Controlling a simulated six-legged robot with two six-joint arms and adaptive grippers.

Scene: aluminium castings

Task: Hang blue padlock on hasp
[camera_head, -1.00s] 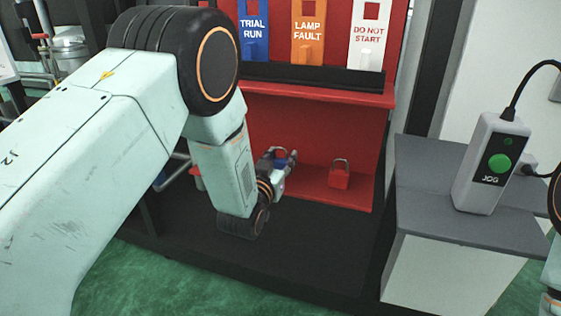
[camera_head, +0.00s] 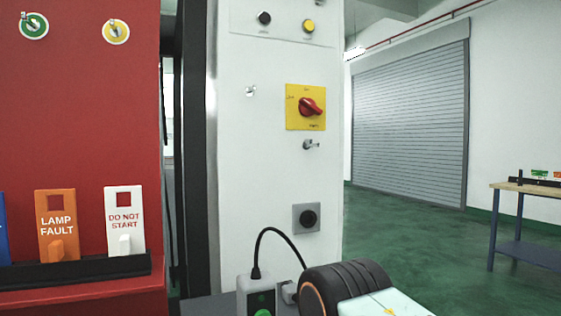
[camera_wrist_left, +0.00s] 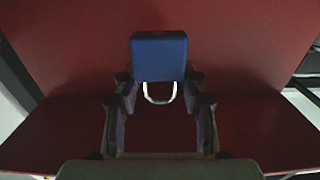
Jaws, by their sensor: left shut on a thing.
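The blue padlock (camera_wrist_left: 158,57) shows in the left wrist view with its silver shackle towards the wrist. My left gripper (camera_wrist_left: 160,78) is shut on it, one finger at each side of the body. The head view shows neither this gripper nor the padlock. In the head view, a small metal hasp-like fitting (camera_head: 311,144) sits on the white panel (camera_head: 262,170), just below the yellow plate with the red rotary switch (camera_head: 311,107). Nothing hangs from it. My right gripper is not in view.
In the head view, the red board (camera_head: 80,120) stands left, with tags in a black holder (camera_head: 80,273). The grey jog box (camera_head: 257,294) is below the panel, beside part of my arm. A table (camera_head: 530,190) stands far right. The red shelf surrounds the left gripper.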

